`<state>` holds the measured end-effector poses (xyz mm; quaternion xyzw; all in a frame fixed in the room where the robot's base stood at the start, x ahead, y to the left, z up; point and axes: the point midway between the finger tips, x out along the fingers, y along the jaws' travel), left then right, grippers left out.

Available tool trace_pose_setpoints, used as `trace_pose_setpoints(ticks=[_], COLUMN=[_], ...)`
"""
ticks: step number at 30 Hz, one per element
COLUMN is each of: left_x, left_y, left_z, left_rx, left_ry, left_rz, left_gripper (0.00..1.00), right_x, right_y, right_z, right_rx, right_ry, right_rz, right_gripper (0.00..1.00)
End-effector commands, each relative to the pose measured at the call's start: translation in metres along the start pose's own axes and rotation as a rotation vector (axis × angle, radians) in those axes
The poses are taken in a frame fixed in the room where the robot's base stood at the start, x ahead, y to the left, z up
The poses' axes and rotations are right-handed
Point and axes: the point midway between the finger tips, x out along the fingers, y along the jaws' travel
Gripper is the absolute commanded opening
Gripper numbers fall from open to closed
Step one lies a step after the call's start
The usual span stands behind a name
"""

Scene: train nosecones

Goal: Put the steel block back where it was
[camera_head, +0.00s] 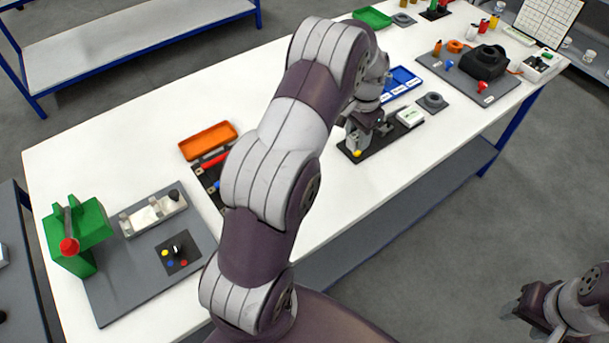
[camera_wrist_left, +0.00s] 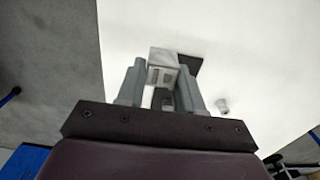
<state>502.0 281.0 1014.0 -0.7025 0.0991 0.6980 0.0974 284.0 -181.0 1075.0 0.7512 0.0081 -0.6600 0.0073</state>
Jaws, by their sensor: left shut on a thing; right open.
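My left gripper (camera_head: 358,138) is over a dark plate (camera_head: 385,139) near the front edge of the white table. In the left wrist view the left gripper (camera_wrist_left: 160,88) is shut on a pale grey steel block (camera_wrist_left: 163,60), held between its two fingers near their tips. In the head view the gripper and arm largely hide the block. I cannot tell whether it touches the plate. My right gripper (camera_head: 530,308) is open and empty, at the lower right, away from the table.
A white labelled box (camera_head: 410,117) is at the plate's right end. A grey mat with a round part (camera_head: 433,101) and a blue tray (camera_head: 404,77) lie nearby. An orange tray (camera_head: 208,140) and green press (camera_head: 77,232) are further left. White table is bare between stations.

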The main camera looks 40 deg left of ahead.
Motion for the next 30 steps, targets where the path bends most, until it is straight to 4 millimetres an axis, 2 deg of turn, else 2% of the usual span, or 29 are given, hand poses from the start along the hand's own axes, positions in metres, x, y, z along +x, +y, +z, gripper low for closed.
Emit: trace_pose_setpoints(ticks=[2,9,12,16,22,30], left_x=[0.006,0.046,0.059,0.070,0.103,0.109], left_y=[-0.011,-0.060,-0.073,-0.080,-0.080,-0.081], left_z=[0.010,0.058,0.071,0.078,0.078,0.077], left_rx=[-0.003,-0.003,-0.001,0.002,0.004,0.003], left_ry=[0.002,0.003,0.004,0.004,0.005,0.006], left_rz=[-0.001,-0.001,-0.001,-0.002,-0.003,-0.004], left_gripper=[0.00,0.00,0.00,0.00,0.00,0.00], right_x=[-0.007,-0.030,-0.034,-0.038,-0.049,-0.047], right_y=[0.000,0.000,0.000,0.000,0.000,0.000], right_z=[-0.001,-0.004,-0.005,-0.005,-0.006,-0.006], right_rx=[0.000,0.000,0.000,0.000,0.000,0.000], right_ry=[0.001,0.001,0.001,0.000,0.001,0.000], right_rz=[0.000,0.000,0.000,0.000,0.000,0.000], right_gripper=[0.51,0.51,0.51,0.51,0.51,0.51])
